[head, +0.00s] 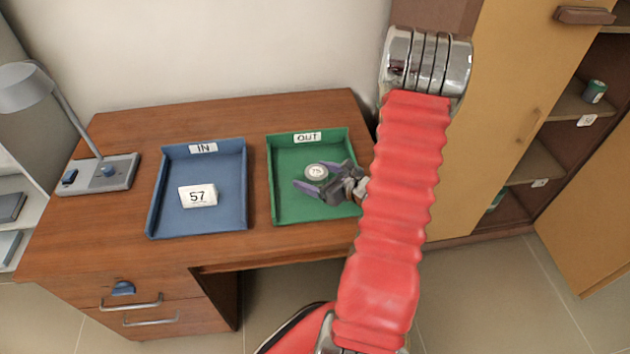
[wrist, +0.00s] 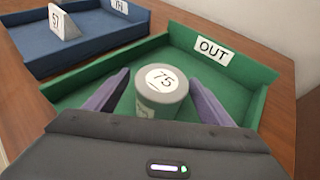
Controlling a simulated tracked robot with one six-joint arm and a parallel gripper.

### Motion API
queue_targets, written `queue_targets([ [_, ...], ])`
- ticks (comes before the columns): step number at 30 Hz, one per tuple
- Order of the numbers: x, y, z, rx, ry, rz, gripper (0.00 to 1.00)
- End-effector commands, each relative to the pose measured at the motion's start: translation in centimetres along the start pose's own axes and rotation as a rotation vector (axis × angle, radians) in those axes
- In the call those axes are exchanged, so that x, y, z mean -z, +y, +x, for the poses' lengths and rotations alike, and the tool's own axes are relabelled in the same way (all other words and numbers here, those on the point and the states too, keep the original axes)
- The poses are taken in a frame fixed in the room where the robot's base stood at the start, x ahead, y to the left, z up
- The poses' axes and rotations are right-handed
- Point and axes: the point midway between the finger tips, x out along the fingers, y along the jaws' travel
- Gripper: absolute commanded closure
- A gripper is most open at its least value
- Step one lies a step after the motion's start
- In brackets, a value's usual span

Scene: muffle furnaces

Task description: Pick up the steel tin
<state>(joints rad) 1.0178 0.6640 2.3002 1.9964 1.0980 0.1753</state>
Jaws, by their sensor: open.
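The steel tin (wrist: 161,98) is a short grey cylinder with a white round lid label reading 75. It stands upright in the green OUT tray (wrist: 262,98). In the head view the tin (head: 316,171) sits near the middle of the green tray (head: 285,212), partly behind my gripper. My gripper (head: 307,188) is open just over the tray. In the wrist view the two purple fingers of my gripper (wrist: 160,97) reach to the left and right of the tin, with a gap visible on each side.
A grey desk lamp (head: 100,172) stands at the desk's left end. Open cabinet shelves (head: 537,165) are at the right. Tray walls surround the tin.

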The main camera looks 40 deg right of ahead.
Motion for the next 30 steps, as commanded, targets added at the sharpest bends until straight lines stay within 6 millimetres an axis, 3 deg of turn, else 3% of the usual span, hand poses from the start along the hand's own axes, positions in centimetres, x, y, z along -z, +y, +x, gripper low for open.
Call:
queue_targets([
  [7, -0.1, 0.0, 2.9, -0.002, 0.000, -0.001, 0.25],
  [24, -0.1, 0.0, 3.0, -0.001, -0.001, -0.001, 0.25],
  [30, -0.1, 0.0, 3.0, -0.001, -0.001, -0.001, 0.39],
])
